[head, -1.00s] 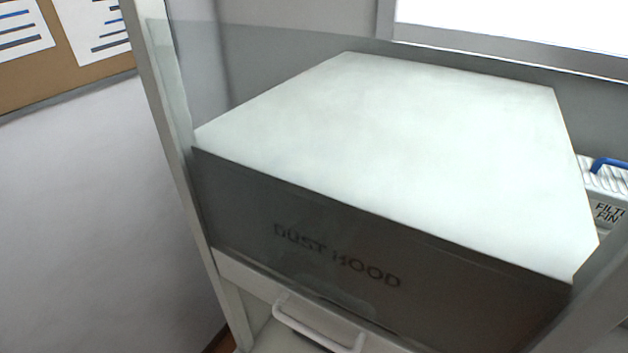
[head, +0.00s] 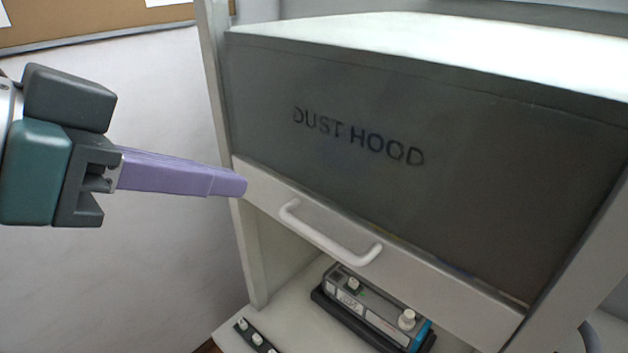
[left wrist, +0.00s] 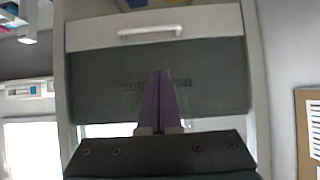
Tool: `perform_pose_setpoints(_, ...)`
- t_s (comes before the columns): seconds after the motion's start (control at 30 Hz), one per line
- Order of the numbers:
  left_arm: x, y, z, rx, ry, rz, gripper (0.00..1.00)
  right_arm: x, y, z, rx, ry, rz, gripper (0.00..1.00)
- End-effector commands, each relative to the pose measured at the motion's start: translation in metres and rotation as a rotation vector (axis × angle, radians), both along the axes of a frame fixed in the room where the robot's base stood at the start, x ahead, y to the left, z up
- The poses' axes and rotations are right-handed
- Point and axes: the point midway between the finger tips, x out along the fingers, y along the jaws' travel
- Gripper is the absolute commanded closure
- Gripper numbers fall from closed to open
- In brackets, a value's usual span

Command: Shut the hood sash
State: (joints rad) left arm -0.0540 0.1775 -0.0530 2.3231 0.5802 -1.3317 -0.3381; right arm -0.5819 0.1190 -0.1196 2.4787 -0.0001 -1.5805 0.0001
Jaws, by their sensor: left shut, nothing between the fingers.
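The dust hood (head: 420,125) fills the right of the head view. The sash is raised, with an open gap below the rail. My left gripper (head: 243,186), with purple fingers, is shut and empty, to the left of the handle and slightly above it in the picture. In the left wrist view the handle (left wrist: 150,32) shows above the fingertips (left wrist: 160,75), apart from them. My right gripper is not in view.
Inside the hood a toner cartridge (head: 365,310) sits in a dark tray on the pale floor. A dark strip with white knobs (head: 256,338) is at the front left. The hood's left post (head: 222,110) stands close to my left fingers.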

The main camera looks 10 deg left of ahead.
Motion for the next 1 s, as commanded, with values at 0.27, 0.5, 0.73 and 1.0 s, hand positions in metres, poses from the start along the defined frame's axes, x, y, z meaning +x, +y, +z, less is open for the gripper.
perform_pose_setpoints(0.27, 0.034, -0.026, -0.028, -0.002, 0.007, 0.000, 1.00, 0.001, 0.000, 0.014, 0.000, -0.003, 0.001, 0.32)
perform_pose_setpoints(0.5, 0.057, -0.043, -0.055, 0.000, 0.009, 0.001, 1.00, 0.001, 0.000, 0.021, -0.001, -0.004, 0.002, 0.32)
perform_pose_setpoints(0.73, 0.060, -0.045, -0.081, 0.002, 0.006, 0.001, 1.00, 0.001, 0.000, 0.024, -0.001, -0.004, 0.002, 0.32)
perform_pose_setpoints(1.0, 0.061, -0.045, -0.087, 0.002, 0.003, 0.001, 1.00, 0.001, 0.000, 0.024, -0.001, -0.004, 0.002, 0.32)
